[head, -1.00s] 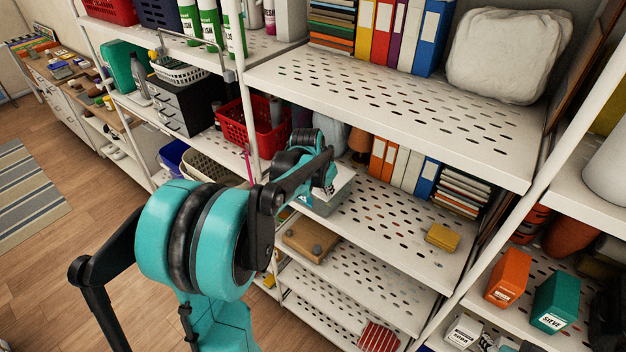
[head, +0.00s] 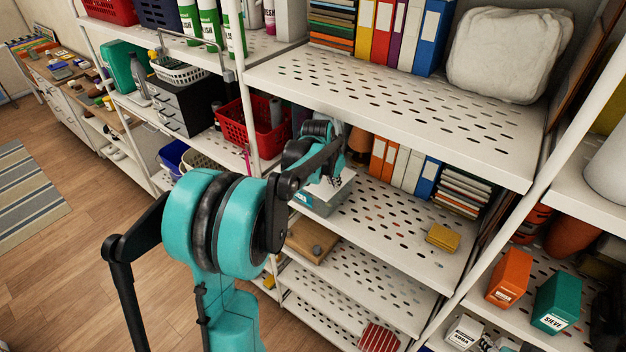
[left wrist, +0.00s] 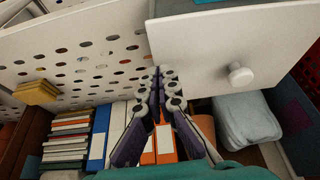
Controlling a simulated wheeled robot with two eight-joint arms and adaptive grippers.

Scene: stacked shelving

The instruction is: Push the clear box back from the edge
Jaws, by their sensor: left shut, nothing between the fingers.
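The clear box (head: 322,204) is a greyish see-through bin with a white lid and a teal label. It stands at the front left of the middle shelf in the head view, partly hidden by my left arm. In the left wrist view its white lid (left wrist: 200,60) with a round knob fills the upper right. My left gripper (head: 334,181) is shut and empty, at the box's lid in the head view. In the left wrist view the fingertips (left wrist: 165,72) are beside the lid's edge; I cannot tell whether they touch it. My right gripper is out of view.
Behind stand orange, white and blue binders (head: 401,166) and a stack of books (head: 462,188). A yellow sponge-like block (head: 443,237) lies to the right on the perforated shelf (head: 385,225), with clear room between. The upper shelf (head: 400,105) overhangs. A red basket (head: 262,135) is left.

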